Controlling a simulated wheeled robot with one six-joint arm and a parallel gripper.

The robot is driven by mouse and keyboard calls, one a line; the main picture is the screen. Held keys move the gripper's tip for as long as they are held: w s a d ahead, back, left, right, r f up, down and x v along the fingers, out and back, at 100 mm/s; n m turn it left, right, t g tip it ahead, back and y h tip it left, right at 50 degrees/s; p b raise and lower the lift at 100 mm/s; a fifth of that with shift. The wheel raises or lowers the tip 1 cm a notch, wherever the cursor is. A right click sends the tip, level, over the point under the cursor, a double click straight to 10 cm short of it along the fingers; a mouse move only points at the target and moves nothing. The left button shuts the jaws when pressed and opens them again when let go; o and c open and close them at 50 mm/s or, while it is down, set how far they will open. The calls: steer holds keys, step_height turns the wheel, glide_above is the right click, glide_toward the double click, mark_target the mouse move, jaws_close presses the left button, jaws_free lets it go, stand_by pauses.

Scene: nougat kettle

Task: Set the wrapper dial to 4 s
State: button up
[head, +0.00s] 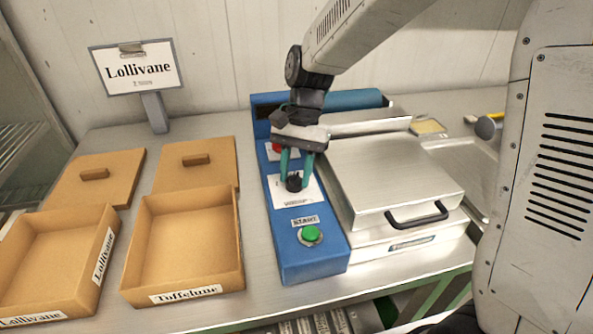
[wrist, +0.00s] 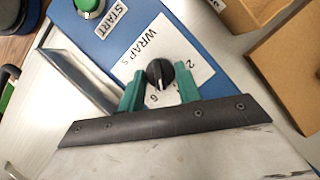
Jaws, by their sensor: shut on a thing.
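The wrapper dial is a black knob (head: 294,184) on a white label plate (head: 310,192) of the blue wrapper panel. My gripper (head: 296,170) reaches down over it from above, its two green fingers shut on the knob. In the wrist view the knob (wrist: 160,73) sits between the green fingertips (wrist: 160,88). Its pale pointer mark faces roughly toward the lower edge of that view. The plate reads "WRAP s", with a "2" to the right and a "6" below the knob. I cannot make out a "4"; part of the scale is covered by the fingers.
A green START button (head: 310,234) is in front of the dial, and a red button (head: 276,148) is behind it. The wrapper's metal lid (head: 390,175) with a black handle is to the right. Open cardboard boxes (head: 185,240) and their lids are to the left.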

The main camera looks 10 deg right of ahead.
steer(key=n, duration=0.2)
steer(key=n+h, duration=0.1)
steer(key=n, duration=0.1)
steer(key=n+h, duration=0.1)
steer(key=n, duration=0.1)
steer(key=shift+w+a, duration=0.1)
steer(key=shift+a, duration=0.15)
steer(key=shift+n, duration=0.3)
steer(key=o, duration=1)
steer(key=shift+c, duration=0.2)
steer(key=v, duration=0.8)
steer(key=shift+w+a+f, duration=0.15)
steer(key=shift+w, duration=0.05)
